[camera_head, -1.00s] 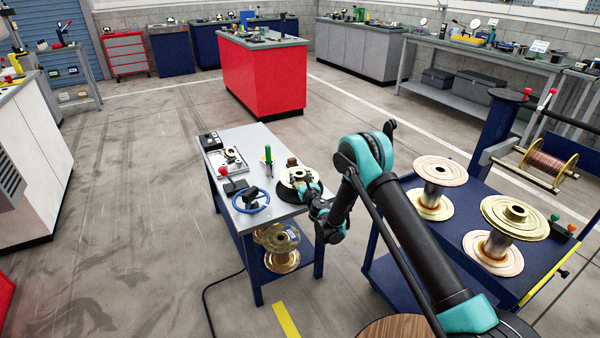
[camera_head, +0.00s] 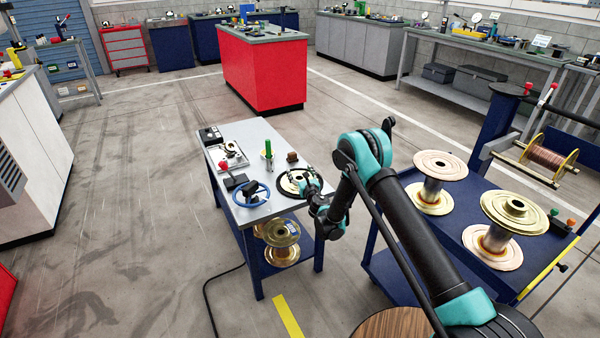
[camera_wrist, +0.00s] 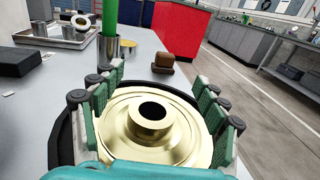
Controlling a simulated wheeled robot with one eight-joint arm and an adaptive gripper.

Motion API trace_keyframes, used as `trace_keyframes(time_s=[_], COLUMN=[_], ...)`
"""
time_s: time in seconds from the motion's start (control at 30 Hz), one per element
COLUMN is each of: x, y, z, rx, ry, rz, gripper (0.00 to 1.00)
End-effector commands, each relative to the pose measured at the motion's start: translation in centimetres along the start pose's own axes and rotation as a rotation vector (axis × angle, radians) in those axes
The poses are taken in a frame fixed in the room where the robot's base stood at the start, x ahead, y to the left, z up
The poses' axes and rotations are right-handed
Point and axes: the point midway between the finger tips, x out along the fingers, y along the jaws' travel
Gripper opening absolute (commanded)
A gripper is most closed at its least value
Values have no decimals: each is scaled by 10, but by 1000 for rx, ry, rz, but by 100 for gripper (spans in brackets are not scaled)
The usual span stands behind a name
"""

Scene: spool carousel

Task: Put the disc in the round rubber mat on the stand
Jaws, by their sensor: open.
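The disc (camera_head: 292,184) is brass-coloured with a raised hub and a dark centre hole. It lies flat inside the black round rubber mat (camera_head: 280,190) on the grey-topped blue stand (camera_head: 236,158). In the wrist view the disc (camera_wrist: 125,125) fills the lower middle, and the mat's dark rim (camera_wrist: 66,145) shows beyond its left and far edges. My gripper (camera_wrist: 160,92) is open, with its green-padded fingers on either side of the disc. Whether a pad touches the disc's edge cannot be told. The near edge of disc and mat is hidden by my gripper's body.
A green-handled tool (camera_head: 268,149) in a metal cup and a brown block (camera_head: 292,157) stand just beyond the mat. A blue handwheel (camera_head: 251,193) is to its left. A blue cart (camera_head: 395,262) with large spools (camera_head: 439,180) stands at right.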

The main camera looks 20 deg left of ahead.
Motion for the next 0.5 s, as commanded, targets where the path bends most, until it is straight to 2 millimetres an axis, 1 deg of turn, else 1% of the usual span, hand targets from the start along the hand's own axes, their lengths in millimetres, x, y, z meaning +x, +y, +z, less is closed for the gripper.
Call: trace_keyframes(time_s=[0.13, 0.27, 0.5], x=[0, 0, -1], y=[0, 0, 0], z=[3, 17, 59], rx=[0, 0, 0], ry=[0, 0, -1], rz=[0, 0, 0], gripper=[74, 74, 74])
